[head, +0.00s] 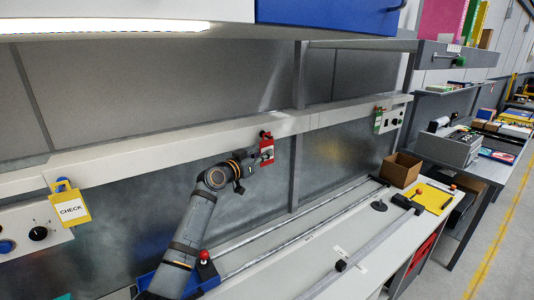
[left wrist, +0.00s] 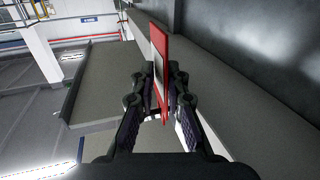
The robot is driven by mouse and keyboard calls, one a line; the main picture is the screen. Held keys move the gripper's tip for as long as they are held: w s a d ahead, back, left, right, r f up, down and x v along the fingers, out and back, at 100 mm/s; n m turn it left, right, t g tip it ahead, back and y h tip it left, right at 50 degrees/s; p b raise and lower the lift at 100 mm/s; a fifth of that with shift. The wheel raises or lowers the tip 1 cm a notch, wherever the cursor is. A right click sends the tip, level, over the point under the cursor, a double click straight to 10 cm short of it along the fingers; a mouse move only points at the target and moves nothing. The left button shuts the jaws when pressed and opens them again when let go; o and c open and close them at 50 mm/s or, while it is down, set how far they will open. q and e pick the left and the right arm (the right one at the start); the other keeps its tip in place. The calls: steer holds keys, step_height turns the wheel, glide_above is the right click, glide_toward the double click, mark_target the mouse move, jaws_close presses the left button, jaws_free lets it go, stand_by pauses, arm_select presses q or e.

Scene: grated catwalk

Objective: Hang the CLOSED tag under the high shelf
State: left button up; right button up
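A red tag (head: 267,151) with a pale panel and a red top piece is at the long pale rail (head: 225,133); its lettering is not readable. My left gripper (head: 254,158) reaches up to it. In the left wrist view the red tag (left wrist: 161,62) stands edge-on between the fingertips of my left gripper (left wrist: 159,88), which look closed on it. I cannot tell whether the tag still touches the rail. A grey shelf (head: 400,45) runs high at upper right, beside an overhead white and blue unit (head: 325,14). My right gripper is not in view.
The bench (head: 300,262) below carries a blue tray (head: 207,278), a cardboard box (head: 401,169) and a yellow sheet (head: 432,198). An upright post (head: 297,130) stands just right of the red tag.

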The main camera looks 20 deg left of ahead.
arm_select(q)
jaws_close()
steer(key=shift+r, duration=0.35)
steer(key=shift+s+d, duration=0.15)
steer(key=shift+s+d+r+p, duration=0.1)
steer(key=shift+s+d+p, duration=0.3)
steer(key=shift+d+p, duration=0.1)
steer(key=shift+d, duration=0.1)
stand_by(0.4)
